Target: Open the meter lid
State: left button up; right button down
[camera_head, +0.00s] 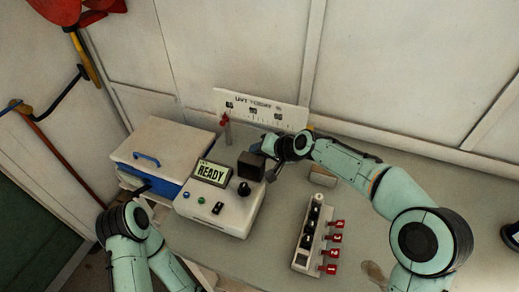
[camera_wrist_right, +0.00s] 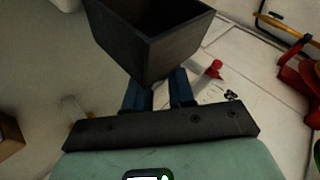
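The meter (camera_head: 224,211) is a white console with a screen reading READY, small buttons and a black knob. A dark, box-shaped lid (camera_head: 250,166) shows at its rear right. In the right wrist view the lid (camera_wrist_right: 155,45) looks like a hollow box, and its open inside is visible. My right gripper (camera_head: 268,147) is at the lid's far right side. Its two blue fingers (camera_wrist_right: 160,92) are close together with a narrow gap, and their tips are hidden behind the lid. I cannot tell whether they hold it. My left arm is at lower left; its gripper is not visible.
A white box with a blue handle (camera_head: 147,159) stands left of the meter. A white panel (camera_head: 262,107) with a red valve (camera_head: 224,119) is behind. A strip with red numbered tags (camera_head: 311,236) lies on the table at right, near a tan block (camera_head: 323,177).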

pick_arm(q)
jog(key=shift+f, duration=0.2)
pick_arm(e)
jog(key=shift+w+d+f, duration=0.4)
jog(key=shift+w+f, duration=0.15)
jog(key=shift+f, duration=0.45)
jog(key=c, duration=1)
grip_release()
pick_arm(q)
jog(key=shift+d, duration=0.1)
pick_arm(e)
jog(key=shift+s+a+r, duration=0.1)
jog(key=shift+s+r, duration=0.05)
jog(key=shift+r, duration=0.05)
pick_arm(q)
jog(key=shift+s+f+b, duration=0.4)
jog(key=shift+f+b, duration=0.15)
jog(key=shift+f, duration=0.1)
jog(key=shift+s+f+b, duration=0.4)
jog(key=shift+f+b, duration=0.1)
jog(key=shift+f, duration=0.1)
pick_arm(e)
jog(key=v, duration=1.3)
jog(key=shift+r, duration=0.15)
